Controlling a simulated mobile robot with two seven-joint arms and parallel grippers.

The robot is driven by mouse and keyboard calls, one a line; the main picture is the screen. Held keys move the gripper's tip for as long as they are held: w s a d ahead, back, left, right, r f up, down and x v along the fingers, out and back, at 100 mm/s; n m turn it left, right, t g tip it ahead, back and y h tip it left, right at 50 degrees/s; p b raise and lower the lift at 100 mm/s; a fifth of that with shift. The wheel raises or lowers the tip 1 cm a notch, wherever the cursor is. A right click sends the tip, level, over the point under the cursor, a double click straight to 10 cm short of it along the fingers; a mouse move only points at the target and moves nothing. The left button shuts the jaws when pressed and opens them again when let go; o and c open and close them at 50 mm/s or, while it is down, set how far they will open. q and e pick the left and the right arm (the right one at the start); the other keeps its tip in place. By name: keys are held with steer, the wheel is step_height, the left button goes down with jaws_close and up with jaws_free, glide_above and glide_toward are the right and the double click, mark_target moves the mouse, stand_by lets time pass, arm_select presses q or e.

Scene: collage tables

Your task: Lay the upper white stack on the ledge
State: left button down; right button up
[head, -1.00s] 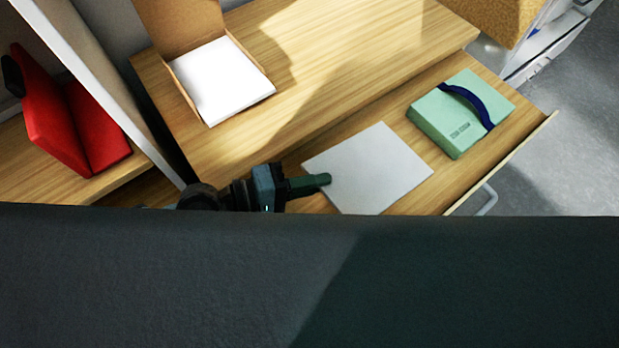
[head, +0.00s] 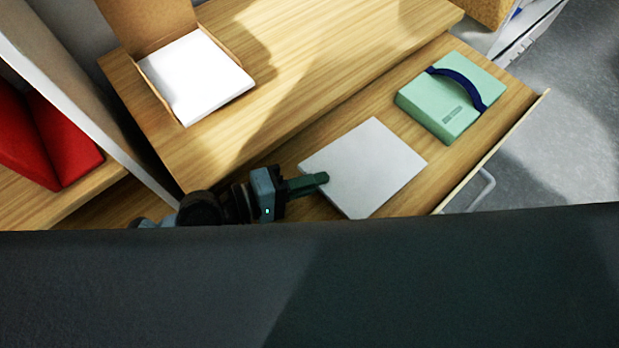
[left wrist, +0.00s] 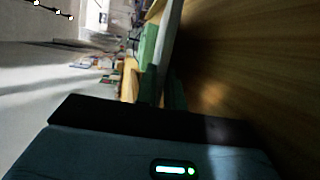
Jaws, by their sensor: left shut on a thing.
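My left gripper (head: 307,183) is shut on the near left edge of a flat white stack (head: 370,165). The stack appears over the lower wooden surface, which looks like an open drawer (head: 478,163); I cannot tell whether it touches the wood. In the left wrist view the held stack (left wrist: 170,38) shows as a thin pale slab seen edge-on. Another white stack (head: 195,78) lies in an open cardboard box (head: 145,22) on the higher wooden top (head: 330,45). No ledge can be told apart with certainty. My right gripper is not in view.
A mint green box (head: 435,107) with a dark blue band lies beyond the held stack, with bare wood between them. A red object (head: 70,145) stands on a wooden shelf at the left, behind a pale upright panel (head: 85,95). A drawer handle (head: 480,190) sticks out at right.

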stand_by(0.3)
arm_select(q)
steer(key=c, duration=0.8)
jaws_free()
steer(key=shift+o, duration=0.2)
steer(key=shift+f, duration=0.25)
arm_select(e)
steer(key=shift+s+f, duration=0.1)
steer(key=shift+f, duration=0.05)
